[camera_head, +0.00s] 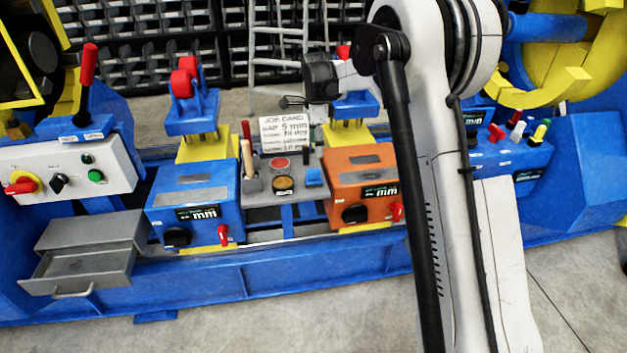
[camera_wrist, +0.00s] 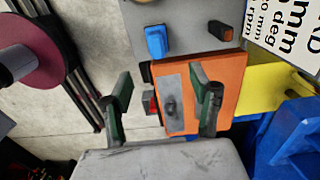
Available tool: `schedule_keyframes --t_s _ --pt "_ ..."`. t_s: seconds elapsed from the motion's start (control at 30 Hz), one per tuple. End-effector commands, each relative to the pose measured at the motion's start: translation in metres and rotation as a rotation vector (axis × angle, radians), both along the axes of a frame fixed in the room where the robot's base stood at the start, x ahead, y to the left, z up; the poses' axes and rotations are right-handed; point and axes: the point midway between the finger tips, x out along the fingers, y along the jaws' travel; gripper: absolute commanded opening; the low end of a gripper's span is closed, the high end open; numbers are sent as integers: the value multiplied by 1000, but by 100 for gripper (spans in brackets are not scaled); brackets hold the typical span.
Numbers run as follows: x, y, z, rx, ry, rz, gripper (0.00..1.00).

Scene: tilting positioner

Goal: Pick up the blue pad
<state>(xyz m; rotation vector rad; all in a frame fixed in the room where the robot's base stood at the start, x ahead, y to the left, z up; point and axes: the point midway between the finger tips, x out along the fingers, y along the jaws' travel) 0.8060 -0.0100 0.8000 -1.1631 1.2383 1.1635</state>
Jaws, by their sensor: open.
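The blue pad (camera_head: 314,177) is a small block on the right part of a grey tray (camera_head: 262,200), beside the orange box. In the wrist view the blue pad (camera_wrist: 157,41) lies on the grey surface at the top, beyond my fingertips. My gripper (camera_wrist: 163,85) is open, with its two dark green fingers apart and nothing between them. In the wrist view the fingers are over the orange box (camera_wrist: 205,75), apart from the pad. In the head view my gripper is small and dark, above the tray area, and its fingers are hard to make out.
The orange box (camera_head: 358,172) and a blue box (camera_head: 195,200) flank the tray. A job card (camera_head: 284,133) stands behind it. A red round piece (camera_head: 281,163) and a tan round piece (camera_head: 284,184) lie left of the pad. A dark block (camera_wrist: 220,31) is near the pad.

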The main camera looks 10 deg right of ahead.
Motion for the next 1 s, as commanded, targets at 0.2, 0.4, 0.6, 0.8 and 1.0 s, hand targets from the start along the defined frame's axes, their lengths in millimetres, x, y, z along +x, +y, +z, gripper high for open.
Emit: schedule_keyframes --t_s 0.2,0.4,0.6,0.8,1.0 --pt "0 1 -38 0 0 0 57" --pt "0 1 -70 0 0 1 57" --pt "-1 1 -81 0 -1 1 57" --pt "-2 5 -95 0 -1 2 57" --pt "-4 10 -124 0 -1 1 57"
